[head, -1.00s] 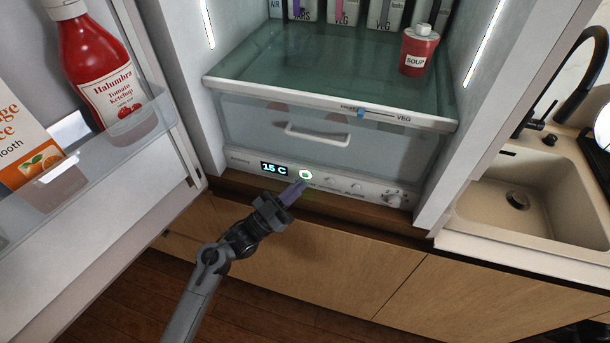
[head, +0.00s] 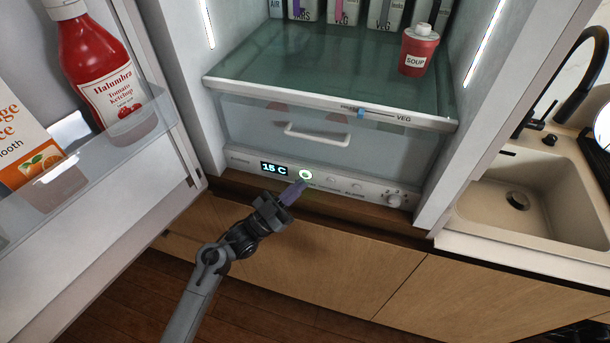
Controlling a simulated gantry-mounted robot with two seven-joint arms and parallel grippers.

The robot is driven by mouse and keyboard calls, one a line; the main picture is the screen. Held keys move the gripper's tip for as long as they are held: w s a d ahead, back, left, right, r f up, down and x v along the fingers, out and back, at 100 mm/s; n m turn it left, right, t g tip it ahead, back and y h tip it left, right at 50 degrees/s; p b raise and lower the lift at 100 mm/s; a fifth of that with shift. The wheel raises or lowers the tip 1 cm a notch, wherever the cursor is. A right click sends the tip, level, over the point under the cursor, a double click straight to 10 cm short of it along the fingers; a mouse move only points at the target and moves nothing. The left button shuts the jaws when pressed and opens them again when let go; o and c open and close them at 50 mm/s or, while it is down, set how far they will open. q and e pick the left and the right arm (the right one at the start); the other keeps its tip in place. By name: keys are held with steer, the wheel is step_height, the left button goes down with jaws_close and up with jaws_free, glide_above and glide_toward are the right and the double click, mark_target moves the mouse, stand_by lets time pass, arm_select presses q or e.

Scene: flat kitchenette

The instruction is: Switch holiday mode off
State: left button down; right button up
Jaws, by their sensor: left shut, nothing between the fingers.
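The fridge's control panel (head: 370,188) runs along the bottom of the open fridge, below the drawer. Its display (head: 273,169) reads "15 C". Just right of the display a round button (head: 306,174) glows green-white. Smaller unlit buttons (head: 343,183) and a knob (head: 394,200) sit further right. My left gripper (head: 298,188) is shut and empty, its fingertips just below the glowing button. I cannot tell whether they touch the panel. The small panel labels are too blurred to read fully. My right gripper is not in view.
The open fridge door (head: 100,225) stands on the left, with a ketchup bottle (head: 105,80) and an orange juice carton (head: 30,140) in its shelf. A clear drawer (head: 320,150) is above the panel. A soup container (head: 418,52) stands on the shelf. A sink (head: 520,200) is at right.

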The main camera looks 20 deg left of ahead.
arm_select(q)
steer(key=shift+w, duration=0.35)
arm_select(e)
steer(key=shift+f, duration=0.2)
arm_select(q)
steer(key=shift+w+a+f+b, duration=0.15)
steer(key=shift+a+f+b, duration=0.05)
steer(key=shift+f+b, duration=0.3)
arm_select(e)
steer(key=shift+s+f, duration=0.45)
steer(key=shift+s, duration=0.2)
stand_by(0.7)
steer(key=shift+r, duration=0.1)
arm_select(q)
steer(key=shift+r+p, duration=0.1)
steer(key=shift+p, duration=0.2)
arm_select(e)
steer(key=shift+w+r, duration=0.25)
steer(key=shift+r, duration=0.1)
